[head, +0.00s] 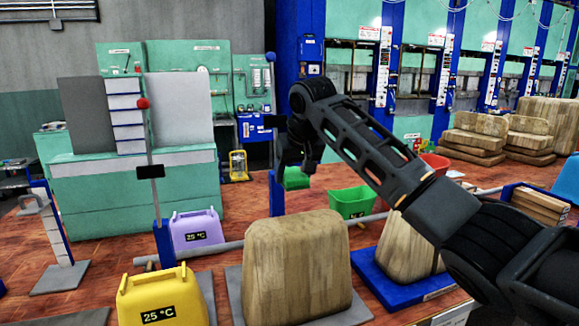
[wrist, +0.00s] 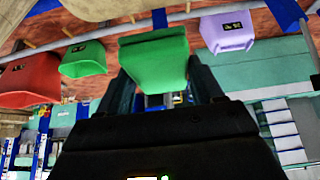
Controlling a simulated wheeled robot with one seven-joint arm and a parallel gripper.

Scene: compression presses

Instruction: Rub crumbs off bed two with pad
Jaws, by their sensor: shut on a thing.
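My gripper (head: 297,166) hangs at the end of my arm in the upper middle of the head view. It is shut on a green pad-like block (head: 296,179), held in the air. In the wrist view the green block (wrist: 156,60) sits between the two dark fingers. Grey flat plates (head: 338,313) and a blue plate (head: 392,290) lie below and nearer; no number marks any of them as bed two. I see no crumbs on their bare parts. Blocks standing on the plates hide most of their tops.
A large tan block (head: 296,262), a yellow block marked 25 °C (head: 160,294) and a purple one (head: 197,232) stand in front. A green bin (head: 350,202) and a red bin (head: 436,164) stand behind. Blue upright posts (head: 276,192) rise among them.

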